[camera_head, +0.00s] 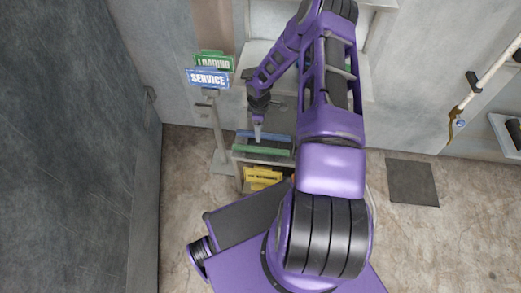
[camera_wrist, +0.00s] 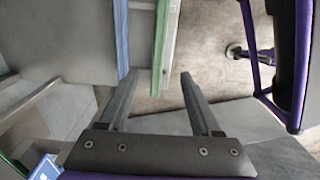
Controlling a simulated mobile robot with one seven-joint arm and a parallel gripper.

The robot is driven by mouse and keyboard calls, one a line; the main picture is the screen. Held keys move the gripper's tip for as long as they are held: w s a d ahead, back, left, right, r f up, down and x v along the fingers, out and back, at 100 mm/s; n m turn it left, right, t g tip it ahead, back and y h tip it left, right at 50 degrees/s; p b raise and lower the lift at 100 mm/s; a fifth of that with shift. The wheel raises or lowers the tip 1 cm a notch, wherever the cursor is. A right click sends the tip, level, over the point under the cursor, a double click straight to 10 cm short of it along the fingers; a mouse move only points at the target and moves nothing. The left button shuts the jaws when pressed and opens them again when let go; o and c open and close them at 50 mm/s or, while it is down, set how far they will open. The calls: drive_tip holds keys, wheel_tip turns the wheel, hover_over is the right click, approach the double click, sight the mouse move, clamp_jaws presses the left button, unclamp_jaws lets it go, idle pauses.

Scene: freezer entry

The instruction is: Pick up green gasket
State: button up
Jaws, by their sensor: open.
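The green gasket (camera_head: 263,151) is a long thin green strip lying along the near edge of a small grey stand in the head view. In the wrist view the green gasket (camera_wrist: 160,45) runs lengthwise, its lower end between my fingertips in the picture. My gripper (camera_head: 257,138) points down over the stand, its tip overlapping a blue strip (camera_head: 270,137) just behind the green one. In the wrist view my gripper (camera_wrist: 159,75) has its two fingers apart with nothing clearly held. I cannot tell the height gap between fingertips and gasket.
The blue strip (camera_wrist: 121,38) lies parallel and close to the left of the green one in the wrist view. A yellow sign (camera_head: 262,177) sits below the stand's front. A blue SERVICE sign (camera_head: 208,78) and green LOADING sign (camera_head: 214,62) stand on a post to the left.

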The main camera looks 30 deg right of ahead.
sight(260, 148)
wheel_tip(260, 148, down, 12)
drive_tip(key=shift+d+b, duration=0.15)
drive_tip(key=shift+b, duration=0.55)
drive_tip(key=shift+c, duration=0.3)
clamp_jaws()
